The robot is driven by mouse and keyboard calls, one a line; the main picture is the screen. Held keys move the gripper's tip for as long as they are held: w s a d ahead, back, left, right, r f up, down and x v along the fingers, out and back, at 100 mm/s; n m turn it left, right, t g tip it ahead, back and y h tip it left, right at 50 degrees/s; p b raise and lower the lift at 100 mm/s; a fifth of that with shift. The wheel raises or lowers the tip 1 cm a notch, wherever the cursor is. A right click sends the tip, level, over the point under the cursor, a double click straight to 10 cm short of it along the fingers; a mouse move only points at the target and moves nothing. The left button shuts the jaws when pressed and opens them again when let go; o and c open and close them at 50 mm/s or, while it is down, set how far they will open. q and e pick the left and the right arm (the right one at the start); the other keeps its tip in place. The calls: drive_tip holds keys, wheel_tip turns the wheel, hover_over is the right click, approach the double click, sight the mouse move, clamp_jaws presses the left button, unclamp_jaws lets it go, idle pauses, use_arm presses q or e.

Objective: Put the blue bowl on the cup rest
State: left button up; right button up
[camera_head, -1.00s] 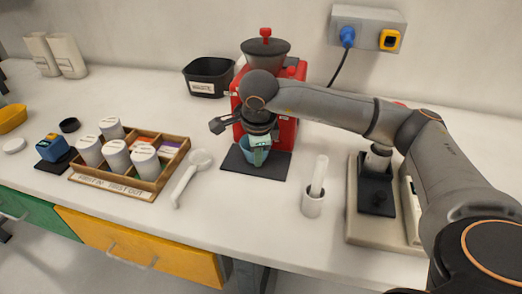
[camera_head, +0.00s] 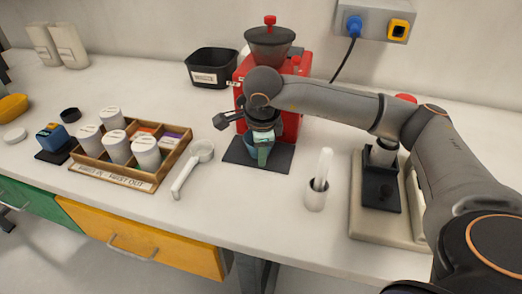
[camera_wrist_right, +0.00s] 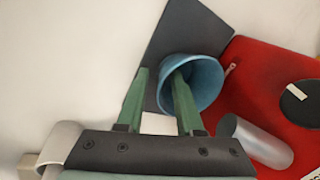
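The blue bowl (camera_head: 252,149) stands on a dark flat plate (camera_head: 240,156) in front of a red machine, partly hidden by my right gripper. My right gripper (camera_head: 263,156) points down at the bowl. In the right wrist view, one green finger of the gripper (camera_wrist_right: 161,72) reaches inside the bowl (camera_wrist_right: 205,75) and the other is outside it. The near wall of the bowl lies between the fingers, with a gap showing, so the gripper looks open around the rim. I cannot tell which surface is the cup rest. My left gripper is not in view.
The red machine (camera_head: 290,122) with a dark hopper stands behind the bowl. A white long-handled tool (camera_head: 191,170) and a wooden box of jars (camera_head: 150,180) are to the left. A white cup with a rod (camera_head: 316,198) and a pale-based device (camera_head: 375,227) are to the right.

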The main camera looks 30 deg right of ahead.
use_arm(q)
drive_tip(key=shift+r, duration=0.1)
use_arm(e)
drive_tip(key=shift+r+p, duration=0.3)
use_arm(q)
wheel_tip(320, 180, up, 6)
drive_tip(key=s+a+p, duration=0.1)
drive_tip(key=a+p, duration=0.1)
drive_tip(key=p, duration=0.5)
use_arm(e)
drive_tip(key=v, duration=1.1)
drive_tip(key=shift+r, duration=0.35)
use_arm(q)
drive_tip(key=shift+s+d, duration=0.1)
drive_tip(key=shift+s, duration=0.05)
use_arm(e)
drive_tip(key=shift+s, duration=0.1)
